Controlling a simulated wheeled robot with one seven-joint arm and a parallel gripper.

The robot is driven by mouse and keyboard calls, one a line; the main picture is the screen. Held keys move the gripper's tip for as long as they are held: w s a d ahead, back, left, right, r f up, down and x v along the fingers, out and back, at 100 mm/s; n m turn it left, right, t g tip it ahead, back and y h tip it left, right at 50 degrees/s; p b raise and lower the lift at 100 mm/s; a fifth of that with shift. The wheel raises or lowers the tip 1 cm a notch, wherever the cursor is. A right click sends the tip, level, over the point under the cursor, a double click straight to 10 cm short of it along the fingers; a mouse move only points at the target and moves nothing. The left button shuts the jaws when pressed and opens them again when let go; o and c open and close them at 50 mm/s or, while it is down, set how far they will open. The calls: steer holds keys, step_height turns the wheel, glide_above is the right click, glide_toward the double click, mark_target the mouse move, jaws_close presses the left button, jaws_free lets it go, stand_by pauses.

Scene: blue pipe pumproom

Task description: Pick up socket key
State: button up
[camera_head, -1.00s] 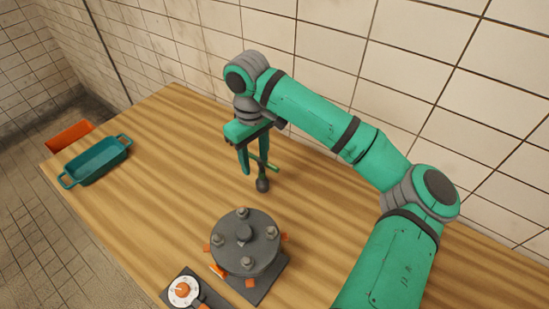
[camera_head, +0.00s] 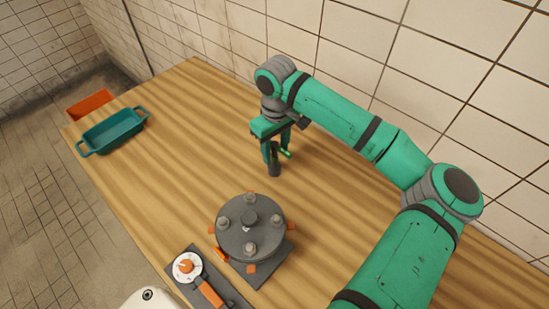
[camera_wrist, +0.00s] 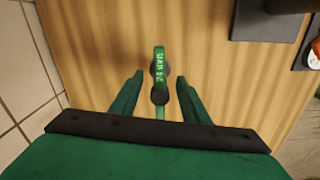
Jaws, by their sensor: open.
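The socket key (camera_head: 275,168) stands on the wooden table, a dark grey socket with a green handle bar on it. In the wrist view the socket key (camera_wrist: 159,76) shows its green bar with white lettering and a dark round knob. My gripper (camera_head: 275,152) is open at the key. In the wrist view the fingers of my gripper (camera_wrist: 158,85) lie on either side of the key's near end, with gaps visible on both sides. The fingers partly hide the key in the head view.
A round grey flange (camera_head: 250,228) with several bolts and orange tabs stands in front. Beside it is a plate with a white dial (camera_head: 187,266) and orange handle. A teal tray (camera_head: 114,132) is at the far left, an orange bin (camera_head: 90,104) beyond it. A tiled wall is behind.

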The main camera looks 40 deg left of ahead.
mark_target(274, 163)
steer(key=shift+a+f, duration=0.2)
steer(key=shift+f, duration=1.65)
jaws_close()
steer(key=shift+r, duration=0.1)
steer(key=shift+r, duration=0.25)
step_height(274, 163, up, 2)
steer(key=shift+r, duration=0.1)
steer(key=s+d+r, duration=0.2)
steer(key=s+r, duration=0.8)
steer(key=s, duration=0.3)
steer(key=shift+s+d, duration=0.2)
steer(key=shift+s, duration=0.15)
